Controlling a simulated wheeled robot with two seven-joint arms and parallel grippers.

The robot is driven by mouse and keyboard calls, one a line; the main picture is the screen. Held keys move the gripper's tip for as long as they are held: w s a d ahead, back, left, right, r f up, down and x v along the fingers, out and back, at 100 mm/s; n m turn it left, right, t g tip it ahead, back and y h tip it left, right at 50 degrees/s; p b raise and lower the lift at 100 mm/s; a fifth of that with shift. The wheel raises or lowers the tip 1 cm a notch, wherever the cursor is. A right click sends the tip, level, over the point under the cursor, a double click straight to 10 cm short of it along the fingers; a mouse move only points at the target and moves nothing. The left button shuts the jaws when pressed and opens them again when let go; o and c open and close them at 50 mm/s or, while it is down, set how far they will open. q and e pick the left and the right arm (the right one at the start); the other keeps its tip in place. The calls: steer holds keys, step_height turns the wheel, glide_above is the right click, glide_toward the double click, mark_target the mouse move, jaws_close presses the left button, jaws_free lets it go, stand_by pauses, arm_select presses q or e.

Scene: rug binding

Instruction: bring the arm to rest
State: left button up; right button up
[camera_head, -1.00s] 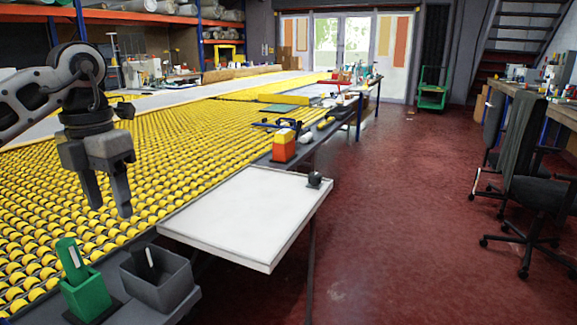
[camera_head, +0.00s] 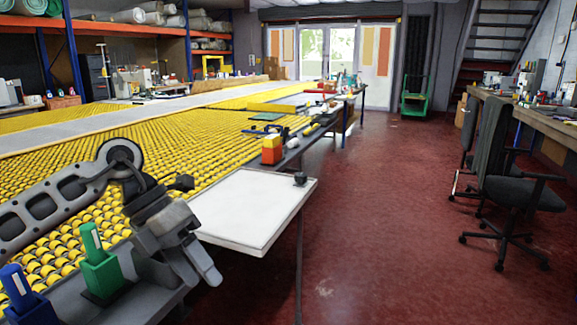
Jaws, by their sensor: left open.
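My left gripper (camera_head: 204,272) is low in the left part of the head view, beside the near left corner of the white board. Its fingers point down and to the right, and it holds nothing that I can see. My left arm (camera_head: 60,205) comes in from the left edge, over the yellow roller table. My right gripper does not show.
The white board (camera_head: 250,207) juts out over the red floor (camera_head: 390,220). A green holder (camera_head: 101,270) and a blue holder (camera_head: 25,298) stand at the near left. Office chairs (camera_head: 510,185) are at right.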

arm_select(q)
steer(key=s+d+r+n+t+h+p, duration=0.1)
steer(key=s+d+n+h, duration=0.25)
steer(key=d+h, duration=0.45)
steer(key=s+d+r+n+t+h+p, duration=0.1)
steer(key=s+d+r+n+h, duration=0.2)
steer(key=d+h, duration=0.45)
steer(key=w+a+f+n+t+y+p, duration=0.1)
steer(key=a+f+n+t+y, duration=0.4)
steer(key=n+t, duration=0.6)
steer(key=w+a+f+n+t+y, duration=0.1)
steer(key=a+f+n+t+y, duration=0.45)
steer(key=n, duration=0.95)
steer(key=s+a+f+n+g+y, duration=0.2)
steer(key=s+f+n+g+y, duration=0.1)
steer(key=s+f, duration=0.3)
steer(key=s+a+f+n+g+y, duration=0.2)
steer(key=s+f+n+g+y, duration=0.1)
steer(key=f, duration=0.7)
steer(key=s+n+y, duration=0.1)
steer(key=s+n, duration=0.1)
steer(key=s, duration=0.1)
steer(key=shift+a+f+y+p, duration=0.35)
steer(key=shift+a+y+p, duration=0.05)
